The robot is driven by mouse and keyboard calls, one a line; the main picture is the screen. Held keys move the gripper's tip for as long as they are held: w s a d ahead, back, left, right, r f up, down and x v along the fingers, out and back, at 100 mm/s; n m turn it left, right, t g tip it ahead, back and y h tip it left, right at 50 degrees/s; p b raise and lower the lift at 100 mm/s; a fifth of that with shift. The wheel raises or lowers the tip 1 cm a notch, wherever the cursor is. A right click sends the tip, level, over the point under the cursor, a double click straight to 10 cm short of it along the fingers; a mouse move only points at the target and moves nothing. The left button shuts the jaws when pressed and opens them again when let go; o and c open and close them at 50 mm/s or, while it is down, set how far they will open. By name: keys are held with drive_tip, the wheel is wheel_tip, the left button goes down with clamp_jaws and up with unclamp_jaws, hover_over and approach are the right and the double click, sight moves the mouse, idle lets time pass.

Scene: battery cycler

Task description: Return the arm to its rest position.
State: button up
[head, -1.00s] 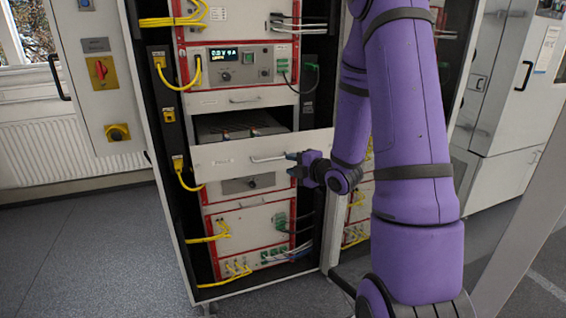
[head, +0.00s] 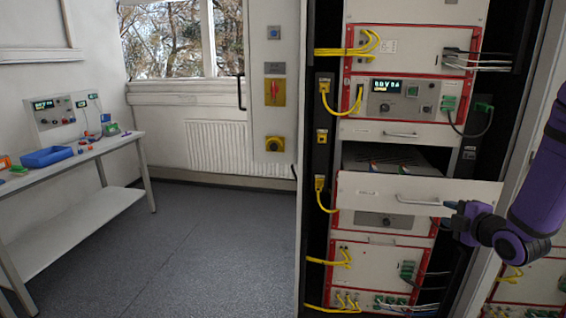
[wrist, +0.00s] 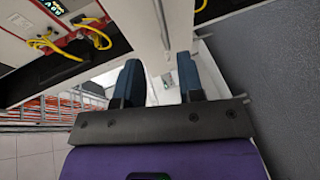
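My gripper (head: 450,208) is at the right end of the drawer handle (head: 418,201) in the head view. In the wrist view its two dark fingers (wrist: 160,82) stand apart with a gap between them, so it is open. I see nothing clamped in it. The pale drawer front (wrist: 140,22) runs above and behind the fingertips there. I cannot tell whether a finger touches the handle. The drawer (head: 360,190) is pulled out of the cabinet, with dark contents showing inside. My purple arm reaches in from the right and is partly cut off.
The cabinet (head: 319,245) has yellow cables (head: 325,100) looping at its left side. A bench (head: 100,150) with a blue bin (head: 47,157) stands at the left. The floor (head: 215,240) between bench and cabinet is clear.

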drive_tip(key=s+a+r+m+g+h, duration=0.2)
drive_tip(key=s+a+r+m, duration=0.1)
drive_tip(key=r+m, duration=0.25)
drive_tip(key=s+a+r+m+g+h, duration=0.2)
drive_tip(key=s+a+r+m+g, duration=0.15)
drive_tip(key=r, duration=0.35)
drive_tip(key=s+a+r+m+g+y, duration=0.1)
drive_tip(key=s+a+m, duration=0.3)
drive_tip(key=s, duration=0.5)
drive_tip(key=s+a+r+m+g+y, duration=0.1)
drive_tip(key=s+a+r+m+g, duration=0.2)
drive_tip(key=s+a, duration=0.4)
drive_tip(key=s+r+m, duration=0.1)
drive_tip(key=s, duration=0.2)
drive_tip(key=shift+s+m+g+y, duration=0.15)
drive_tip(key=shift+m+g+y, duration=0.15)
drive_tip(key=shift+m+g, duration=0.1)
drive_tip(key=shift+a, duration=0.15)
